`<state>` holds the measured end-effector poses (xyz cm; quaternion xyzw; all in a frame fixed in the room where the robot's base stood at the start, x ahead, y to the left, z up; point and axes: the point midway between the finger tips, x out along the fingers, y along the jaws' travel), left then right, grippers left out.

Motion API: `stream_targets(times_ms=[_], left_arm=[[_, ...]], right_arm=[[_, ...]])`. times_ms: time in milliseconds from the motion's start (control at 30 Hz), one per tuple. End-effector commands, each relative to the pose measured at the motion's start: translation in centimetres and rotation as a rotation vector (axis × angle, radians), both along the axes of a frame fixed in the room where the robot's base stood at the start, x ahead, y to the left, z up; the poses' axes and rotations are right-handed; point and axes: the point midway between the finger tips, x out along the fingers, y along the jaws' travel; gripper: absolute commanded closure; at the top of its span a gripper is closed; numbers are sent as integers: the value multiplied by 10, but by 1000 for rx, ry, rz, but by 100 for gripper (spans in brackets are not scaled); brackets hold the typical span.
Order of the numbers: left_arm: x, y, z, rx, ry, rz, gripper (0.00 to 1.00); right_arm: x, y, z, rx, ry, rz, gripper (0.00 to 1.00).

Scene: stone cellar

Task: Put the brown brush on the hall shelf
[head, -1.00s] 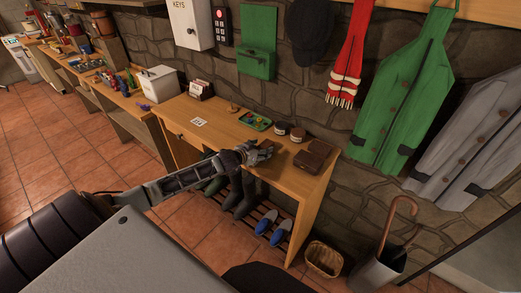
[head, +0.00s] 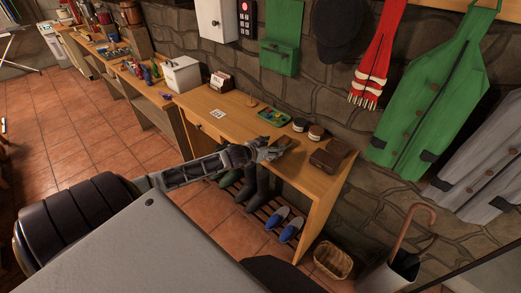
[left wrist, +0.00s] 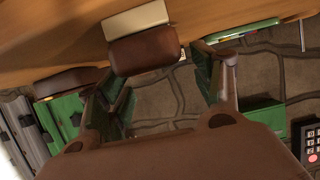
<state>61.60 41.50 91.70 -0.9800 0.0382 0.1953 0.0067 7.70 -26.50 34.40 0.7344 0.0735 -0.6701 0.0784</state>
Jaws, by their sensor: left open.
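The brown brush (left wrist: 146,52) has a brown back and pale bristles in the left wrist view. Its bristles face the wooden top of the hall shelf (left wrist: 60,40), and it appears to rest there. My right gripper is out of view.
A brown case (head: 329,154) lies to the right of the brush. Boots (head: 255,187) and blue slippers (head: 285,223) are below. Bare wood lies left of the tray.

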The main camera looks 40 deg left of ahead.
Motion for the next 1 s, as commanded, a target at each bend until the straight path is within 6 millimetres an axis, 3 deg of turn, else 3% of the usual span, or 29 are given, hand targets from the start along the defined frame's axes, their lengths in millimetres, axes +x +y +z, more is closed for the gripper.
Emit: stream_targets(times_ms=[1000], left_arm=[[-54,4,22,0,1,-1,34]], right_arm=[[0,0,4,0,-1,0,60]])
